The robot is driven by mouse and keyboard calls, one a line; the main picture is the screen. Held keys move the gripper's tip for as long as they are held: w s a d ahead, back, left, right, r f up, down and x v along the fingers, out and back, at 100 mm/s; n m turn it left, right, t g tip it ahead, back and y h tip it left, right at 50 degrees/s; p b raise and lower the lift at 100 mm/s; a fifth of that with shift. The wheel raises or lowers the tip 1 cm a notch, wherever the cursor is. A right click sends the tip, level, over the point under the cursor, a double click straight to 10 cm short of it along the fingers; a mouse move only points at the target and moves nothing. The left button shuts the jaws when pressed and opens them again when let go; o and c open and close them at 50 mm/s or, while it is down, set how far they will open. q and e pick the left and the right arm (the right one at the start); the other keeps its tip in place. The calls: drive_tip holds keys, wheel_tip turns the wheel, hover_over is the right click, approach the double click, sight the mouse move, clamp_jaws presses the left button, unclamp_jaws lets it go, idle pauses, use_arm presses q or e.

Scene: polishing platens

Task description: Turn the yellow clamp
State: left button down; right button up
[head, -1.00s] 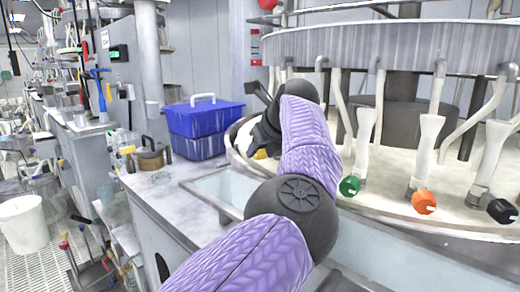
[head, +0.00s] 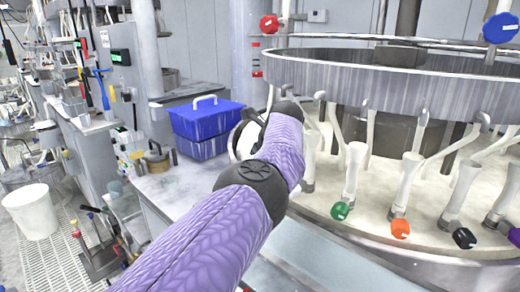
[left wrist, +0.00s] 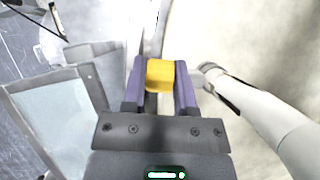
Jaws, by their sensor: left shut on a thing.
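The yellow clamp (left wrist: 160,74) shows in the left wrist view between the two purple fingers of my left gripper (left wrist: 159,88). The fingers are shut on it, one on each side. In the head view my left arm's wrist end reaches the left rim of the round platen machine (head: 420,195). The gripper's fingers and the clamp are hidden there behind my own purple arm. My right gripper is in neither view.
A white pipe (left wrist: 270,115) runs close on the right of the gripper in the wrist view. White handles with green (head: 340,210), orange (head: 400,229) and black (head: 464,238) knobs stand along the machine's front. A blue box (head: 205,130) sits on the bench left of the arm.

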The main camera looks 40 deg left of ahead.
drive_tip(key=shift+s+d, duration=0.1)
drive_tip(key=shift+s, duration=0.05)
use_arm(q)
drive_tip(key=shift+c, duration=2)
unclamp_jaws()
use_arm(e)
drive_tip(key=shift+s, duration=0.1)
use_arm(q)
drive_tip(key=shift+r, duration=0.1)
drive_tip(key=v, duration=1)
drive_tip(key=a+f+y+b, duration=0.1)
drive_tip(key=f+b, duration=0.1)
drive_tip(key=b, duration=0.1)
drive_tip(key=w+a+f+b, duration=0.1)
drive_tip(key=a+f+b, duration=0.1)
drive_tip(key=f+b, duration=0.1)
drive_tip(key=w+a+f+t+y+b, duration=0.1)
drive_tip(key=f+b, duration=0.2)
drive_tip(key=shift+a+f+y, duration=0.25)
drive_tip(key=shift+a+y, duration=0.05)
drive_tip(key=shift+a, duration=0.05)
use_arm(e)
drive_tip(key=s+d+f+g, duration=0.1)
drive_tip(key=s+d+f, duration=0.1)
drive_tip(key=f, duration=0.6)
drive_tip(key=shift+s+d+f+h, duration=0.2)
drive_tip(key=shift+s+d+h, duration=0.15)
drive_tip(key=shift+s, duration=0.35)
